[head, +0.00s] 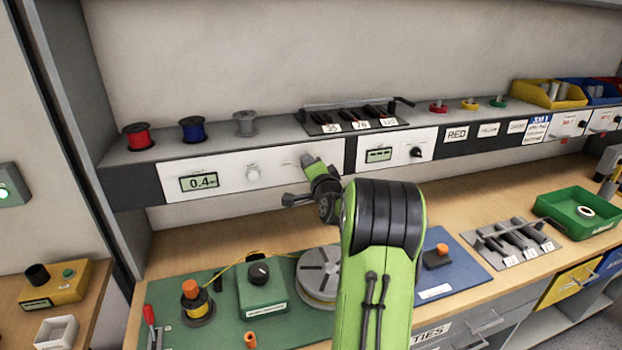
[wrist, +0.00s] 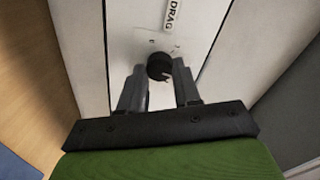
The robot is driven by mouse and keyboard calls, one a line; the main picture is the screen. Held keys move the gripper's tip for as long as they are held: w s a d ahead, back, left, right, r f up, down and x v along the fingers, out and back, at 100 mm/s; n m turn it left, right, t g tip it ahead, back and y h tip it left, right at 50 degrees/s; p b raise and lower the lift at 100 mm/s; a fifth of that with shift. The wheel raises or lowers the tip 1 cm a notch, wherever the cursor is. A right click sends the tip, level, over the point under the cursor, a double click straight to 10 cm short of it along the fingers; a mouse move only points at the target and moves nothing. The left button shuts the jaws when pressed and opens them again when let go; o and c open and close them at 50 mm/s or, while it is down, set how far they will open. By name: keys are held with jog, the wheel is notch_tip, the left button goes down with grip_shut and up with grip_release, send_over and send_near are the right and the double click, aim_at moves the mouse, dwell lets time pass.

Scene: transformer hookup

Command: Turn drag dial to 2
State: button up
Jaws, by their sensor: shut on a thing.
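The drag dial (wrist: 159,64) is a small black round knob on a white panel in the wrist view, below a label reading DRAG (wrist: 174,14). My gripper (wrist: 158,76) has its two grey fingers on either side of the knob and is shut on it. Small marks sit around the dial, too small to read, and I cannot tell its setting. In the head view my gripper (head: 312,164) is against the white panel (head: 225,177), and its body hides the dial.
A second panel with a display (head: 378,155) and black knob (head: 416,153) is to the right. Spools (head: 192,129) stand on the shelf above. A green board (head: 222,318) with fixtures lies below.

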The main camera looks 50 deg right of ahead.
jog(key=shift+f+n+b, duration=0.1)
jog(key=shift+n+b, duration=0.9)
jog(key=shift+b, duration=0.15)
jog(key=o, duration=1.1)
jog(key=shift+c, duration=0.2)
jog(key=b+v, duration=0.2)
jog(key=v, duration=1.3)
jog(key=shift+s+a+b, duration=0.25)
jog(key=shift+a+b, duration=0.1)
jog(key=shift+b, duration=0.05)
jog(key=shift+w+a, duration=0.1)
